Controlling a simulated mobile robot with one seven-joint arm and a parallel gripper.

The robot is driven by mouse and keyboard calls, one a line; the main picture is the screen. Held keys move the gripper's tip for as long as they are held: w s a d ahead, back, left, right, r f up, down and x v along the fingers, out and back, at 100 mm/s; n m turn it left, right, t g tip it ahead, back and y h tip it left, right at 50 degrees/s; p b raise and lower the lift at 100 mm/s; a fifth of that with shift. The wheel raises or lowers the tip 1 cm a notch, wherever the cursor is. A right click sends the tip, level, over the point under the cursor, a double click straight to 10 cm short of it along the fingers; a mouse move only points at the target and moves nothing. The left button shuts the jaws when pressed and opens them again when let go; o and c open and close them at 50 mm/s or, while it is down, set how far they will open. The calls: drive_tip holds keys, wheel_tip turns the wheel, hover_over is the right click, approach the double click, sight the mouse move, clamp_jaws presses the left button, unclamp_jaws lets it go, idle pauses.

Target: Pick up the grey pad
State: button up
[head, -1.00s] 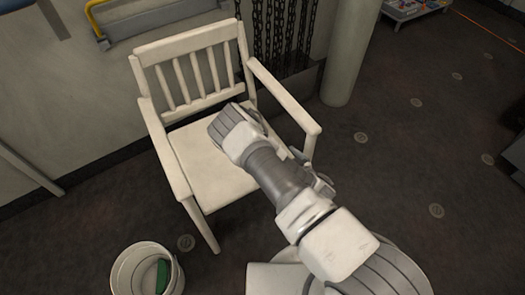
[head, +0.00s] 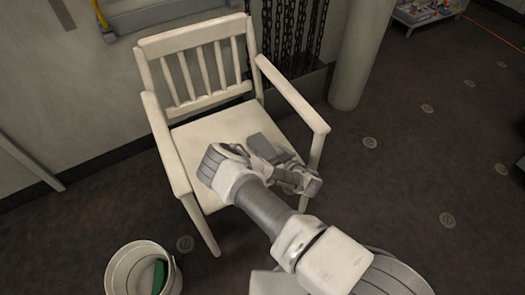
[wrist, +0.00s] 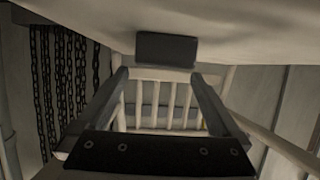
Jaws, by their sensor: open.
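The grey pad (wrist: 166,50) is a dark rectangular block against the pale chair seat (wrist: 80,18), which fills the top of the wrist view. My gripper (wrist: 160,76) is open and empty. Its two fingers are spread apart, and the pad shows beyond the tips, roughly centred between them. In the head view a grey block (head: 262,146), which looks like the pad, lies on the white chair's seat (head: 212,132), partly hidden by my wrist. My fingers are mostly hidden there.
The chair's armrests (head: 292,92) and slatted back (head: 195,70) surround the seat. A white bucket (head: 121,270) holding a green object (head: 159,275) stands at lower left. Chains (head: 292,35) hang behind, beside a pillar (head: 367,50).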

sight(264, 148)
drive_tip(key=b+x, duration=0.2)
drive_tip(key=x, duration=0.2)
drive_tip(key=shift+w+a+f+b, duration=0.15)
drive_tip(key=shift+a+f+b, duration=0.15)
drive_tip(key=shift+a, duration=0.05)
drive_tip(key=shift+w+a, duration=0.2)
drive_tip(key=shift+w, duration=0.15)
drive_tip(key=c, duration=1.2)
